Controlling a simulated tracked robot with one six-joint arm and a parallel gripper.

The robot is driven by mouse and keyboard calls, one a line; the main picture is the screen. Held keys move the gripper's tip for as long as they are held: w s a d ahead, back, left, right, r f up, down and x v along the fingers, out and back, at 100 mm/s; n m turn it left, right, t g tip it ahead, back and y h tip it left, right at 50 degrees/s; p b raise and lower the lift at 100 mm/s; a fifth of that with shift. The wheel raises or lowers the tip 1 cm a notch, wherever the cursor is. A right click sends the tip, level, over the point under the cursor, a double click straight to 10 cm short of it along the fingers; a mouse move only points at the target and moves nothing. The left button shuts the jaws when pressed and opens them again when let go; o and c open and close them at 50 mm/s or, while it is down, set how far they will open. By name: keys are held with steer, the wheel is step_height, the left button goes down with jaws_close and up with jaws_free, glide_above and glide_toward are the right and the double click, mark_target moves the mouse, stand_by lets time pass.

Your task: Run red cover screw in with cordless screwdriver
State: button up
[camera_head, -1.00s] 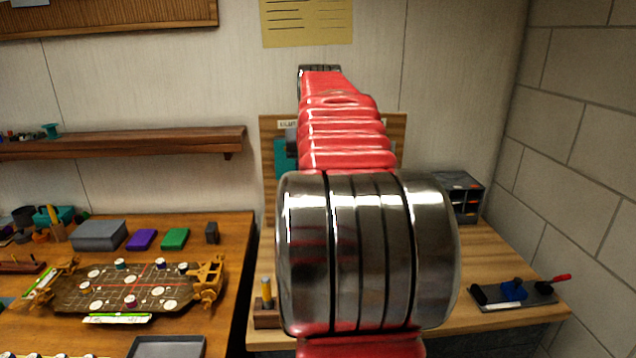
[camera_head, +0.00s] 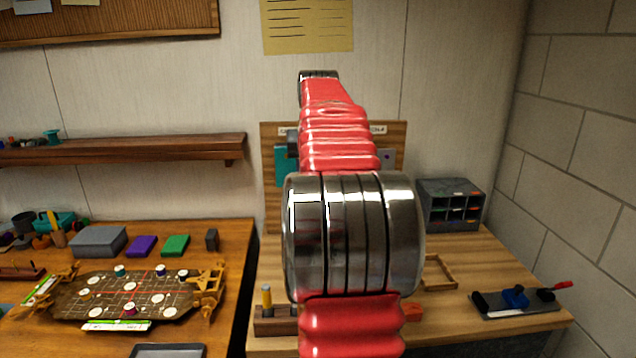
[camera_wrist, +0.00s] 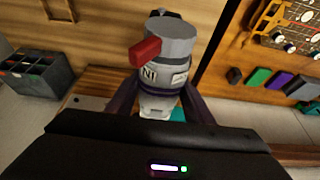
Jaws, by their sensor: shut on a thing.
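In the wrist view my gripper (camera_wrist: 160,100) is shut on a grey, upright-looking tool (camera_wrist: 165,75) with a dark band, a label and a red side piece (camera_wrist: 145,51); it looks like the cordless screwdriver. Its working tip is not visible. In the head view my red and chrome arm hides the gripper and the tool. I cannot make out the red cover screw. A small red-orange piece (camera_head: 413,312) shows on the right bench beside my arm, partly hidden.
The right bench (camera_head: 475,255) holds an open wooden frame (camera_head: 440,272), a grey drawer unit (camera_head: 451,204), a dark tray (camera_head: 500,304) with blue parts, and a wooden block (camera_head: 272,322). The left table bears a brown board (camera_head: 115,300) and several coloured boxes. Brick walls the right side.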

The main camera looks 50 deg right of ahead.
steer(key=shift+w+d+r, duration=0.1)
steer(key=shift+w+d, duration=0.45)
steer(key=shift+d, duration=0.05)
steer(key=shift+d+r, duration=0.1)
steer(key=shift+d, duration=0.05)
stand_by(1.2)
steer(key=shift+w+d, duration=0.85)
steer(key=shift+d, duration=0.05)
stand_by(3.3)
steer(key=shift+s+a, duration=1.65)
steer(key=shift+a, duration=0.25)
